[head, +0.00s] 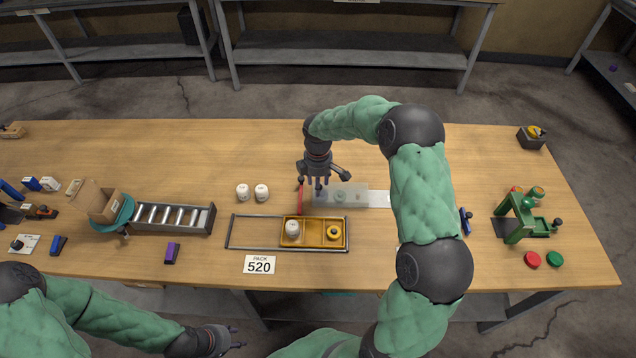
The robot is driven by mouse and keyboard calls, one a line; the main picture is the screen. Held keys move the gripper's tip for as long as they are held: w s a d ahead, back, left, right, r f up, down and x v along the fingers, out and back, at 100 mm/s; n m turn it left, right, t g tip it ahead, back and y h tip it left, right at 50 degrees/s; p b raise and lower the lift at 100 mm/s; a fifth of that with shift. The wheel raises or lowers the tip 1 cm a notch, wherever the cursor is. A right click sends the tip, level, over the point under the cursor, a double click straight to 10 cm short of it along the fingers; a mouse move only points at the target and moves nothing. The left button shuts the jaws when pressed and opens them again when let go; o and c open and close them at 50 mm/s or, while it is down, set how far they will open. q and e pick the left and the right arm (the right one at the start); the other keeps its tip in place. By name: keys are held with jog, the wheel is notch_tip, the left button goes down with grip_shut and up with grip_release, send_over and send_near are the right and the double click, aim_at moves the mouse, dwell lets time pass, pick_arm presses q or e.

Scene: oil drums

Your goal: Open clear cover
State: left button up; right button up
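A translucent, pale clear cover (352,196) lies behind the tray in the middle of the table, with a dim round shape showing through it. A thin red upright bar (300,199) stands at its left end. My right gripper (319,188) points down at the cover's left end, close to the red bar. I cannot tell whether it touches either, or how far its fingers are apart. My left gripper (237,337) is low at the front, off the table's front edge, with its fingers apart and empty.
A yellow tray (315,243) holding a white and a yellow piece sits in a dark frame. Two white pieces (252,192) stand behind. A roller conveyor (172,217) is left; a green press (518,220) is right.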

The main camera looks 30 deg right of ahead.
grip_shut()
jog(key=shift+s+d, duration=0.1)
jog(key=s+d+p, duration=0.1)
jog(key=s+d, duration=0.2)
jog(key=d, duration=0.2)
jog(key=s+d+p, duration=0.1)
jog(key=s+d, duration=0.2)
jog(key=d, duration=0.2)
jog(key=s+d+p, duration=0.1)
jog(key=s+d, duration=0.2)
jog(key=d, duration=0.2)
jog(key=shift+s, duration=0.15)
grip_release()
